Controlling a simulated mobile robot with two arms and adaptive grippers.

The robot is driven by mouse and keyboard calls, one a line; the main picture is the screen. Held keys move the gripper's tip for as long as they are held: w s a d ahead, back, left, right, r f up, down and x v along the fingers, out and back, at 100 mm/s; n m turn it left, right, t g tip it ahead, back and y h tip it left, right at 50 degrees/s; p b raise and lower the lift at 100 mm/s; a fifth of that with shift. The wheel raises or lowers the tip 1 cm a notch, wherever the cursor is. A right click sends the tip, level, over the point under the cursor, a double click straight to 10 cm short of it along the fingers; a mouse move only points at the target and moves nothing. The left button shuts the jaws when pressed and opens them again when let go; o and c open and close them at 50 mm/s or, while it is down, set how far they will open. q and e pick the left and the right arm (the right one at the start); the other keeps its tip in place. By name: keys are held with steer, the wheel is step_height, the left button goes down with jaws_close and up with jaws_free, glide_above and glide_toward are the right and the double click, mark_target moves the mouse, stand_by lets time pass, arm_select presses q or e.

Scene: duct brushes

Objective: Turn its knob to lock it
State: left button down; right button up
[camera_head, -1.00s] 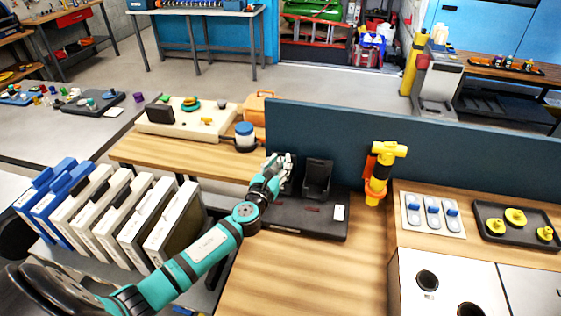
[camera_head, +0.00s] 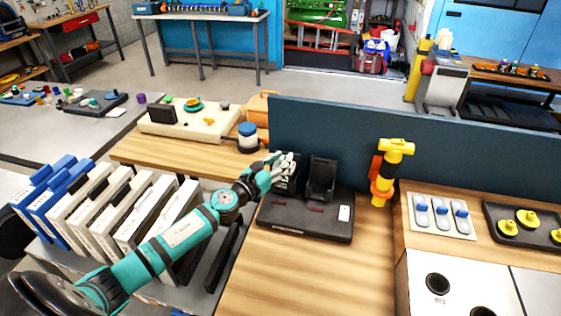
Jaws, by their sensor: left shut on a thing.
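A black dock-like stand (camera_head: 310,222) sits on the wooden bench against the blue divider, with a white label at its right. An upright black holder (camera_head: 322,180) rises from its right half, and a similar dark upright part (camera_head: 287,186) stands at its left. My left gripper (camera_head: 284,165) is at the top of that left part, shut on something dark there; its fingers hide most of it. I cannot make out a knob under the fingers. My right gripper is not in view.
A yellow and orange tool (camera_head: 388,172) hangs at the divider (camera_head: 430,155) on the right. A blue-capped jar (camera_head: 247,137) stands behind. The bench front (camera_head: 300,280) is clear.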

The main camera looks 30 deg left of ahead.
arm_select(q)
steer(key=c, duration=1.1)
jaws_free()
steer(key=shift+o, duration=0.2)
steer(key=shift+s+a, duration=0.1)
steer(key=shift+s, duration=0.45)
steer(key=s+a, duration=0.2)
steer(key=s, duration=0.8)
steer(key=shift+s, duration=0.4)
